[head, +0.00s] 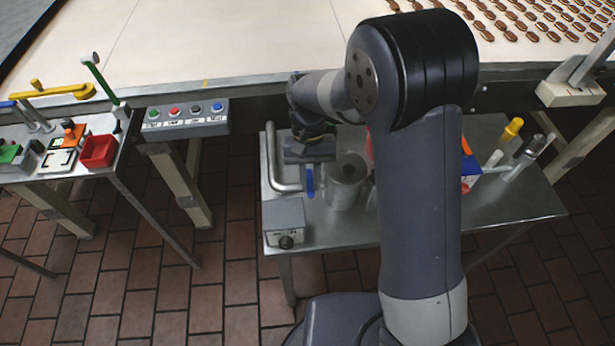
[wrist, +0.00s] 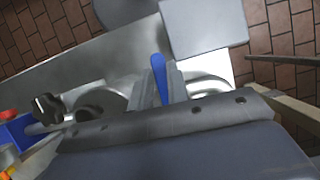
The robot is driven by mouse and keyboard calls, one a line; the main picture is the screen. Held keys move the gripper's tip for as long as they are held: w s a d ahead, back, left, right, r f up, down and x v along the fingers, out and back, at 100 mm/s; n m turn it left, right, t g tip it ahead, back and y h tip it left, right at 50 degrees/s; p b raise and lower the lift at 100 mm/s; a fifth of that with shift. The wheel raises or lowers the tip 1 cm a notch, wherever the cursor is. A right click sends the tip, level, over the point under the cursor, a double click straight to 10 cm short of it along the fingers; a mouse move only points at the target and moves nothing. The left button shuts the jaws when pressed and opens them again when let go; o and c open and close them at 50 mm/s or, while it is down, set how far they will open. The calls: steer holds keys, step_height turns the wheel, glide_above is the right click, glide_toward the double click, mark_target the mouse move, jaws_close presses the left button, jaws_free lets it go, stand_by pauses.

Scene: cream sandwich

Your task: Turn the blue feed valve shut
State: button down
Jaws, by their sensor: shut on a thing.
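The blue feed valve's handle (head: 309,181) shows below my gripper in the head view, at the end of a bent steel pipe (head: 271,160) on the steel side table. My gripper (head: 310,160) points down over it and is shut on the handle. In the wrist view the blue handle (wrist: 158,70) sticks out from between the fingers of my gripper (wrist: 163,88). The valve body is mostly hidden by the gripper. I cannot tell the handle's exact angle to the pipe.
A metal canister (head: 345,183) stands close right of the handle. A grey box with a black knob (head: 285,222) sits in front. A button panel (head: 186,115) and a table with a red bin (head: 98,151) are to the left. Conveyor (head: 230,35) lies behind.

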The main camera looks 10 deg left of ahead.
mark_target(309, 172)
steer(key=shift+w, duration=0.1)
stand_by(0.3)
steer(key=c, duration=1.4)
jaws_free()
steer(key=shift+d, duration=0.1)
steer(key=shift+o, duration=0.2)
steer(key=b+v, duration=0.1)
steer(key=v, duration=0.9)
steer(key=shift+r, duration=0.4)
steer(key=shift+f, duration=0.15)
steer(key=p+x, duration=0.1)
steer(key=x, duration=0.9)
steer(key=shift+f, duration=0.3)
steer(key=shift+r, duration=0.15)
